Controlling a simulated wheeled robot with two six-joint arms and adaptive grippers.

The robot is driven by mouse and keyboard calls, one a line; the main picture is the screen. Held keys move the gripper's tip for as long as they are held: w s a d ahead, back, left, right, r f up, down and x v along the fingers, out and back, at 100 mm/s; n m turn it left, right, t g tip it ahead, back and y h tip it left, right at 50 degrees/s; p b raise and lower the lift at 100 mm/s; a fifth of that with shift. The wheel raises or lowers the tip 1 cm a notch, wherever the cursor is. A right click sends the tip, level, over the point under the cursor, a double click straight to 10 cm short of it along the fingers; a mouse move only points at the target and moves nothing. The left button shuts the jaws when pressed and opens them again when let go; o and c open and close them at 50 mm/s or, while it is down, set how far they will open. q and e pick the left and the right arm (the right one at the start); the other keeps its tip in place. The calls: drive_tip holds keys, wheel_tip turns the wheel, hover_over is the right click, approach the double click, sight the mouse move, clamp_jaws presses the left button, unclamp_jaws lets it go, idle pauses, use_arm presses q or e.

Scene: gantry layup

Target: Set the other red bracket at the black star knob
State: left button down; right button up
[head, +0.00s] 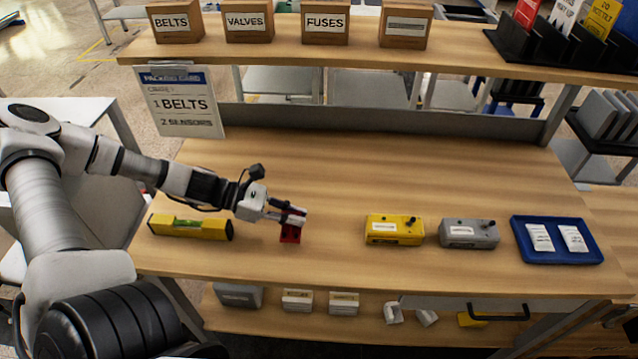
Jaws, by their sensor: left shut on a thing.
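A red bracket (290,235) is at the left-middle of the workbench, partly hidden by my left gripper (293,216). My left gripper is shut on its upper part. The bracket's lower end is at or just above the bench top; I cannot tell which. I see no second red bracket. A yellow box (394,230) and a grey box (469,234) stand to the right of the gripper, each with a small dark knob on top. The knobs are too small to tell whether either is the black star knob. My right gripper is not in view.
A yellow spirit level (190,227) lies left of the gripper. A blue tray (565,261) with two white packets is at the right. Cardboard boxes (326,25) stand on the upper shelf, with a hanging card (180,103) below. The bench (350,165) is clear behind the gripper.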

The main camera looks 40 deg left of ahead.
use_arm(q)
drive_tip(key=s+a+p, duration=0.1)
drive_tip(key=a+p, duration=0.1)
drive_tip(key=s+a+p, duration=0.2)
drive_tip(key=s+a+r+p, duration=0.1)
drive_tip(key=s+a+p, duration=0.1)
drive_tip(key=shift+s, duration=0.25)
drive_tip(key=shift+s+a, duration=0.1)
drive_tip(key=shift+a, duration=0.05)
drive_tip(key=shift+f, duration=0.3)
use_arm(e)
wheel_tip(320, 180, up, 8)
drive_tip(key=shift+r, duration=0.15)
